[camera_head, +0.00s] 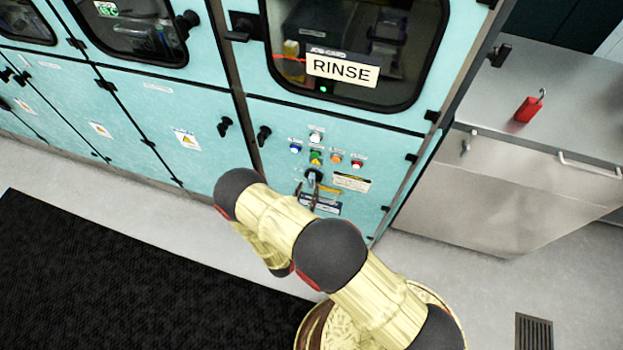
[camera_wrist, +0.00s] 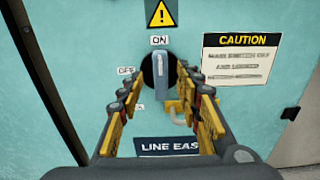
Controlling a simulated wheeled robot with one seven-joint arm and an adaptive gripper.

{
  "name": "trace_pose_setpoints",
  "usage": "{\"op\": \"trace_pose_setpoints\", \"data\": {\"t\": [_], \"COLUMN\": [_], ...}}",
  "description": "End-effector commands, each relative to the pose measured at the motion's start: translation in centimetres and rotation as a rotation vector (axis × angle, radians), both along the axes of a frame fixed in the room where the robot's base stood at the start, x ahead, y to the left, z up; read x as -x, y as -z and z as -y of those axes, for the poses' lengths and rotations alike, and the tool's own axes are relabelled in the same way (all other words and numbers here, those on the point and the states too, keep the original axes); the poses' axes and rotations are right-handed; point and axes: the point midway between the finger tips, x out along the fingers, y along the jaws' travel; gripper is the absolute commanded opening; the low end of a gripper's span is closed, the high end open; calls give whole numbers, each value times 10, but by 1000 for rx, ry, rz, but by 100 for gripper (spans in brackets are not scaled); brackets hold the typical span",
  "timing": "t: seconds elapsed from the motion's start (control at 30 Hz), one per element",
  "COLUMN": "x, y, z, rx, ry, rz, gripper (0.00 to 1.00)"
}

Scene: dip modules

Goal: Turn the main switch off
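The main switch is a grey upright handle (camera_wrist: 160,80) on a dark round base in the wrist view. Its upper end points to the ON label (camera_wrist: 160,40); the OFF label (camera_wrist: 126,71) is to its left. The switch also shows small in the head view (camera_head: 314,175), on the lower teal panel. My gripper (camera_wrist: 164,84) is open, with one yellow-and-black finger on each side of the handle. No contact with the handle shows, and the exact depth of the fingertips is hard to tell. The fingers partly hide the lower label.
A yellow hasp-like piece (camera_wrist: 178,110) lies below right of the switch, close to the right finger. A CAUTION plate (camera_wrist: 240,58) is at right. Coloured buttons (camera_head: 316,157) sit above the switch. A red padlock (camera_head: 529,107) lies on the steel bench (camera_head: 575,95).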

Motion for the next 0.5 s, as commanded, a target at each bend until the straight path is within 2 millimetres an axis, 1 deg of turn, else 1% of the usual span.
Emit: {"op": "trace_pose_setpoints", "data": {"t": [0.1, 0.23, 0.4, 0.5], "x": [-18, -35, -49, -51], "y": [1, 0, 0, 0], "z": [8, 14, 19, 19], "rx": [-1, -1, 0, 0], "ry": [5, 5, 3, 2], "rz": [0, 1, 0, 0], "gripper": [35, 35, 35, 35]}}
